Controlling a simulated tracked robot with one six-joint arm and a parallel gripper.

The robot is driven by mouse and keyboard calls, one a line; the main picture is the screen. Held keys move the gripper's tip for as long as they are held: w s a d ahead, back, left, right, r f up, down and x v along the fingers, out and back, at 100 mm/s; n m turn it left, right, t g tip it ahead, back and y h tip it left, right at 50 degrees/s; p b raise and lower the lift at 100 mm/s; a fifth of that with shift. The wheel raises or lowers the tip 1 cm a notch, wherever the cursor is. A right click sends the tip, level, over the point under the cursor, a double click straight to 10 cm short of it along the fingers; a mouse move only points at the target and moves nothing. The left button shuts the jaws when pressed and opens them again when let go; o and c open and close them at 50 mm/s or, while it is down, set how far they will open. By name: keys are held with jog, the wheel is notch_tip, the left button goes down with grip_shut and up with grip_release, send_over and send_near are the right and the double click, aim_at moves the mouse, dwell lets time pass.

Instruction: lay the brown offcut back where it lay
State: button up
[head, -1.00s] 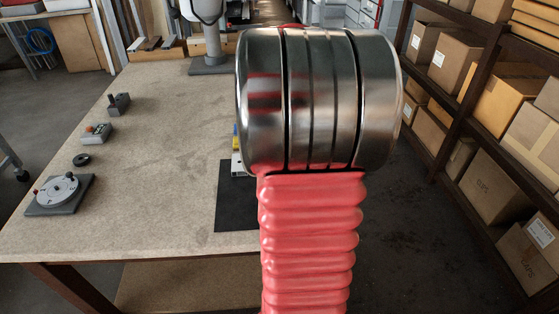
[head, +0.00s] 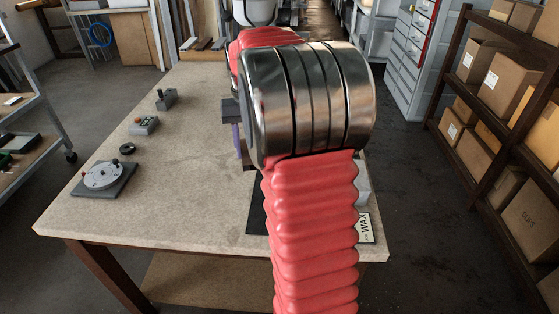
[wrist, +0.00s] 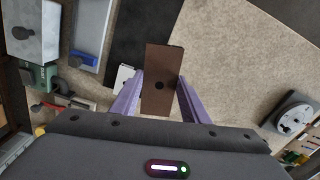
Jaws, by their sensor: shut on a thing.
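In the head view a purple finger of my gripper (head: 237,138) shows left of my arm's metal joint. The offcut is not clear there. How high it is above the bench I cannot tell.
The black mat also shows in the head view (head: 257,205), partly behind my arm. A round dial fixture (head: 103,175), a black ring (head: 127,149) and small blocks stand along the bench's left side. A box marked WAX (head: 366,228) is at the right edge. The middle left is clear.

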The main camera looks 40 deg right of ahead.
jog(key=w+a+r+n, duration=0.1)
jog(key=w+a, duration=0.4)
jog(key=a, duration=0.4)
jog(key=w+a+r+n, duration=0.1)
jog(key=w+a, duration=0.4)
jog(key=a, duration=0.4)
jog(key=w+a+r+n, duration=0.1)
jog(key=w+a, duration=0.5)
jog(key=a, duration=0.3)
jog(key=shift+a+n, duration=0.2)
jog(key=shift+n, duration=0.2)
jog(key=shift+s, duration=0.2)
